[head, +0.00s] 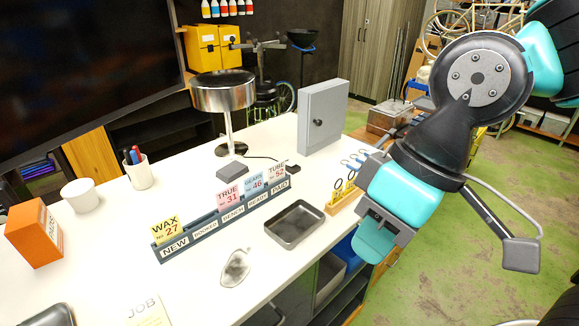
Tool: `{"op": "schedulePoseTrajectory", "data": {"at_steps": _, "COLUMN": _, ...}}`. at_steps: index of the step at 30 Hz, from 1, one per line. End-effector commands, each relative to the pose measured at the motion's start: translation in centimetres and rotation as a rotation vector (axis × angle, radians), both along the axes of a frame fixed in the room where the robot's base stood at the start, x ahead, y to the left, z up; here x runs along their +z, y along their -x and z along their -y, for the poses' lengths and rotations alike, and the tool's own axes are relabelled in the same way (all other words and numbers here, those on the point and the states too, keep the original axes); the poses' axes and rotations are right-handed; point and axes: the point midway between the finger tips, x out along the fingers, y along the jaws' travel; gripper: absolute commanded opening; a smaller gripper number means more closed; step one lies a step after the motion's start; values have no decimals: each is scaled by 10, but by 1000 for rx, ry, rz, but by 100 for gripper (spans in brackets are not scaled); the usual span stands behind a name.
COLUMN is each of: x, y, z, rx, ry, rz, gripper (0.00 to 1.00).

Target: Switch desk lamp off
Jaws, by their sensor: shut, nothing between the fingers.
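The desk lamp (224,93) stands at the back of the white bench, with a wide chrome drum shade with a dark top and a thin chrome stem on a round base. Its bulb is hidden under the shade, and I cannot tell whether it is lit. A small grey box (232,169) lies in front of its base. A black cord runs from there to a small dark piece (292,168) behind the card rack; I cannot tell whether this is a switch. My gripper (374,240) is shut and empty, right of the bench's front edge, well apart from the lamp.
A card rack (207,230) and a grey metal tray (295,225) stand between my gripper and the lamp. A grey cabinet (322,117) stands right of the lamp. A pen cup (139,173), white tub (81,196) and orange box (36,232) are left.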

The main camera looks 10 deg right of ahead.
Motion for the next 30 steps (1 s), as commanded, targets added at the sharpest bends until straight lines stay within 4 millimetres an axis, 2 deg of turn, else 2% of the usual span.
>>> {"op": "schedulePoseTrajectory", "data": {"at_steps": 12, "x": -1, "y": 0, "z": 0, "rx": 0, "ry": 0, "rz": 0, "gripper": 0}}
{"op": "schedulePoseTrajectory", "data": {"at_steps": 17, "x": -17, "y": 0, "z": 0, "rx": 0, "ry": -1, "rz": 1, "gripper": 0}}
{"op": "schedulePoseTrajectory", "data": {"at_steps": 20, "x": -41, "y": 0, "z": 0, "rx": 0, "ry": -1, "rz": 1, "gripper": 0}}
{"op": "schedulePoseTrajectory", "data": {"at_steps": 23, "x": -74, "y": 0, "z": 0, "rx": -1, "ry": -1, "rz": 2, "gripper": 0}}
{"op": "schedulePoseTrajectory", "data": {"at_steps": 30, "x": -165, "y": -1, "z": 0, "rx": -1, "ry": -3, "rz": 4, "gripper": 0}}
